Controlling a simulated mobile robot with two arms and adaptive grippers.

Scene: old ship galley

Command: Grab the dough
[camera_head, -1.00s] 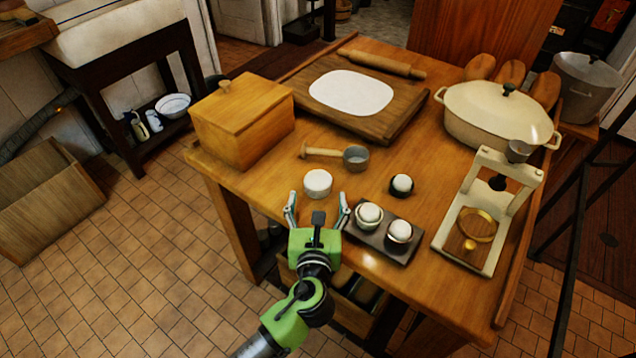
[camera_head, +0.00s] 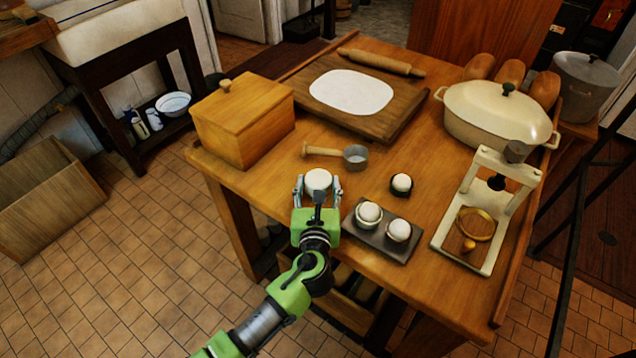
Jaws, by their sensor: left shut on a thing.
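The dough, a short white round lump (camera_head: 318,177), sits at the near edge of the wooden table (camera_head: 270,178), left of the dark tray. My left gripper (camera_head: 318,186) reaches in from the front with one finger on each side of the lump, shut on it. The lump's lower front is partly hidden by the gripper. The lump appears still at table level. A flat white oval sheet (camera_head: 351,92) lies on the wooden board at the back. My right gripper does not show.
A dark tray (camera_head: 376,243) with two round white-topped cups is right of my gripper, a small white-topped cup (camera_head: 401,184) behind it. A metal dipper (camera_head: 355,156) lies behind the lump. A wooden box (camera_head: 240,120) stands left, a cream press (camera_head: 455,215) and pot (camera_head: 497,115) right.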

